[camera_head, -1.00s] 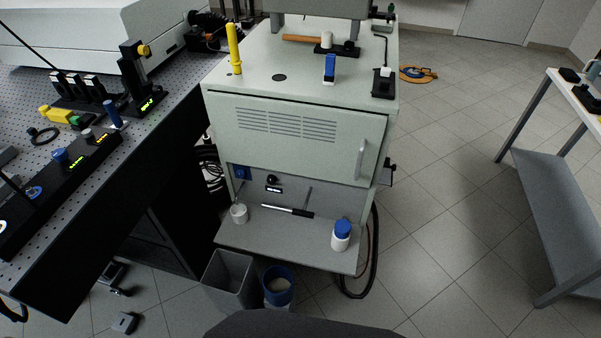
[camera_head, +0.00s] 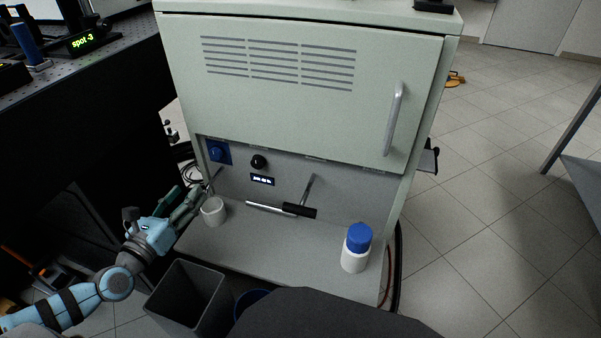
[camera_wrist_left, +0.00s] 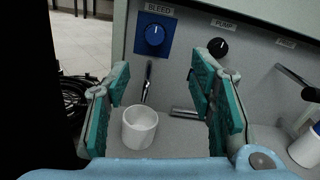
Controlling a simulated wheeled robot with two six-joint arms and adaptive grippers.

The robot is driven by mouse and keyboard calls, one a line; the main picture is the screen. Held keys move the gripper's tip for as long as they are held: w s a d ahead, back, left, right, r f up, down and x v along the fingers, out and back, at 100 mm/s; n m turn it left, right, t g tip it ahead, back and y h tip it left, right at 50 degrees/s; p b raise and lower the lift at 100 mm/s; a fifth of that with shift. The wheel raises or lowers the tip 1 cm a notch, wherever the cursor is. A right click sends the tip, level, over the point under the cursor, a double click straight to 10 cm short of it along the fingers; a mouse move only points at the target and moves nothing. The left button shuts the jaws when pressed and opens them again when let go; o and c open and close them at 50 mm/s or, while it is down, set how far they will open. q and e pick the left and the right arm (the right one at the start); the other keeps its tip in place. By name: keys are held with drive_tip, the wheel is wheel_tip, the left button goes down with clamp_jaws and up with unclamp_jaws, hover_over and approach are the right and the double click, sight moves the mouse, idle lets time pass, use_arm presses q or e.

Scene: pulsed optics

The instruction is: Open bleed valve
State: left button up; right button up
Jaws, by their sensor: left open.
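The bleed valve is a round blue knob on a dark blue square plate, labelled BLEED, at the left of the cabinet's recessed panel. It shows in the head view (camera_head: 216,152) and in the left wrist view (camera_wrist_left: 154,36). Its white pointer mark stands about upright. My left gripper (camera_head: 194,194) is open and empty at the left end of the shelf, below and in front of the knob. In the left wrist view its green-padded fingers (camera_wrist_left: 162,105) stand wide apart, with the knob beyond them and not touched. My right gripper is not in view.
A white cup (camera_head: 214,211) stands on the shelf close beside my left gripper, below a small spout. A black PUMP knob (camera_head: 259,162), a lever with black grip (camera_head: 299,210) and a blue-capped white bottle (camera_head: 356,248) are further right. A grey bin (camera_head: 188,298) stands below.

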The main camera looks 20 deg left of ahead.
use_arm(q)
drive_tip(key=b, duration=0.1)
approach(214, 156)
drive_tip(key=w+p, duration=0.1)
drive_tip(key=w, duration=0.7)
drive_tip(key=shift+w+r, duration=0.1)
drive_tip(key=shift+r, duration=0.05)
drive_tip(key=shift+w, duration=0.3)
drive_tip(key=c, duration=1.2)
drive_tip(key=shift+o, duration=0.2)
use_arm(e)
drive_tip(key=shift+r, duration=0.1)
